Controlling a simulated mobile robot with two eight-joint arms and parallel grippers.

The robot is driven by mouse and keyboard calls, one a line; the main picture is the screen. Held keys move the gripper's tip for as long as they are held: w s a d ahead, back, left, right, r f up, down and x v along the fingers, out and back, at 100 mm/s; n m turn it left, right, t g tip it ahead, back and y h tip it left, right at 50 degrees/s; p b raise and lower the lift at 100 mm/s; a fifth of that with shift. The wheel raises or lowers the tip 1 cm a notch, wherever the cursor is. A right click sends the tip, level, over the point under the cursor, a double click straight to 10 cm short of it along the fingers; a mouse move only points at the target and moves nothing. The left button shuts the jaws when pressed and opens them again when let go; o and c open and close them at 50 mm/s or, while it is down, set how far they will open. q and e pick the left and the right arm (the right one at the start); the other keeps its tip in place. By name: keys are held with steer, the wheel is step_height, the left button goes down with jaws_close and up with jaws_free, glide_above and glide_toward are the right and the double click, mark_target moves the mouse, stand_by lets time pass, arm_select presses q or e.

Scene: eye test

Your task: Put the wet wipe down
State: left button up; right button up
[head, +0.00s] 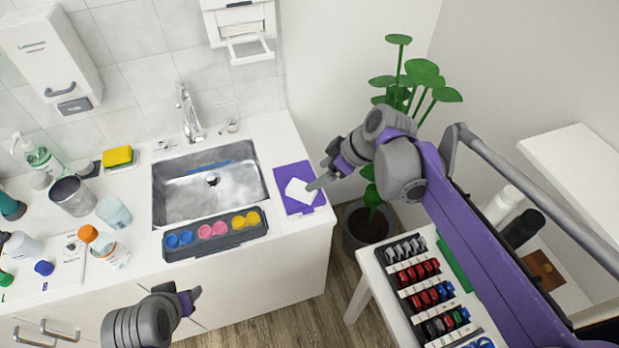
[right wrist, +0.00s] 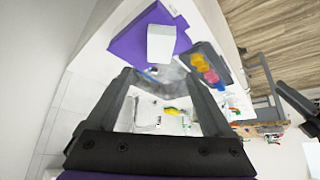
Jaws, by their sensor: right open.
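The white wet wipe (head: 299,190) lies on a purple mat (head: 295,171) on the counter, to the right of the sink. In the right wrist view the wipe (right wrist: 161,42) is a pale folded piece on the purple mat (right wrist: 128,44), beyond my fingertips. My right gripper (head: 316,184) is just to the right of the wipe in the head view. Its jaws are open and empty in the right wrist view (right wrist: 160,80). My left gripper (head: 190,300) is low in front of the counter, away from the wipe; its jaw gap is not clear.
A steel sink (head: 160,205) is left of the mat. A grey tray (head: 257,231) with blue, pink and yellow round pieces lies in front of the sink. Bottles and cups crowd the left counter. A potted plant (head: 360,243) stands right of the counter.

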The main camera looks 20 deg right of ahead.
steer(key=s+f+m+h, duration=0.2)
steer(key=s+f+m, duration=0.2)
steer(key=s, duration=0.4)
steer(key=s+f+m+t+h, duration=0.1)
steer(key=s+f+m+h, duration=0.1)
steer(key=s+m, duration=0.3)
steer(key=s+d+f, duration=0.1)
steer(key=s, duration=0.2)
steer(key=shift+f+h, duration=0.35)
steer(key=shift+h, duration=0.05)
stand_by(0.3)
